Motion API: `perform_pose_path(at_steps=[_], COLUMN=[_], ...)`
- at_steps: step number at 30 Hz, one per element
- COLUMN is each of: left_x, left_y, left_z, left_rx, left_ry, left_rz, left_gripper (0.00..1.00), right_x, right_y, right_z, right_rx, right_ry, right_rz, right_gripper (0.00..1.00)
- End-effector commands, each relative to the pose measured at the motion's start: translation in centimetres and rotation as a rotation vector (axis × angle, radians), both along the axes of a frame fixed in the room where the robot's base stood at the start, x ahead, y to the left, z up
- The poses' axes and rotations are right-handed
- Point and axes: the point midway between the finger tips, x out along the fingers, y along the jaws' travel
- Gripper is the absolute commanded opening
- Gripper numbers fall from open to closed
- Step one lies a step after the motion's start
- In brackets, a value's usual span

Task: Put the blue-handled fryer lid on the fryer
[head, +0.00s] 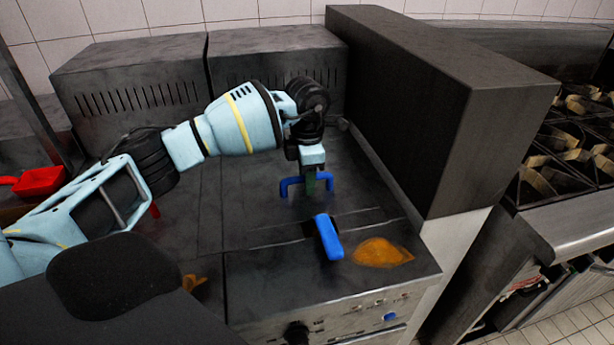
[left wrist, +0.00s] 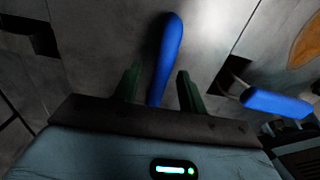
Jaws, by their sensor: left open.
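A blue bar handle (head: 291,186) stands on a dark grey metal plate near the middle of the head view. The plate's edges blend into the surface around it. My left gripper (head: 314,185) is directly above this handle, pointing down. In the left wrist view, the blue handle (left wrist: 168,55) runs between the two open green fingers (left wrist: 158,90), with gaps on both sides. A second blue handle (head: 328,238) sticks out towards the front of the fryer (head: 285,292); it also shows in the left wrist view (left wrist: 277,103). My right gripper is not in view.
A tall dark block (head: 455,130) stands right of the fryer. Vented dark housings (head: 125,85) stand behind. An orange stain (head: 382,252) marks the front right top. A red container (head: 40,182) is at far left. A burner range (head: 565,150) is at far right.

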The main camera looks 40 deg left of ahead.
Motion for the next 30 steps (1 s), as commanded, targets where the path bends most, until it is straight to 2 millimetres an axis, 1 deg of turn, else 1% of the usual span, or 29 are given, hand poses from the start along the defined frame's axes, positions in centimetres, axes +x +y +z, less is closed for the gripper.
perform_pose_path(at_steps=[9,12,15,19,30], left_x=[0.1,0.1,0.1,0.0,0.0], left_y=[0.0,0.0,-0.1,-0.1,0.0], left_z=[5.0,6.3,7.2,7.6,7.6], left_rx=[-0.002,0.0,-0.001,-0.001,-0.001], left_ry=[-0.007,-0.006,-0.006,-0.004,-0.004], left_rz=[0.0,0.0,0.0,0.0,0.0], left_gripper=[0.41,0.41,0.41,0.41,0.41], right_x=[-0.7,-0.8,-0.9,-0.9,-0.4], right_y=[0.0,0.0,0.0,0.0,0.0], right_z=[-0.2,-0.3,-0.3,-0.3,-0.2], right_rx=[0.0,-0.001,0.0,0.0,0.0], right_ry=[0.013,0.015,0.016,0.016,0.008], right_rz=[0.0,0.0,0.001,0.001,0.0], right_gripper=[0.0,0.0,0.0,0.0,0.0])
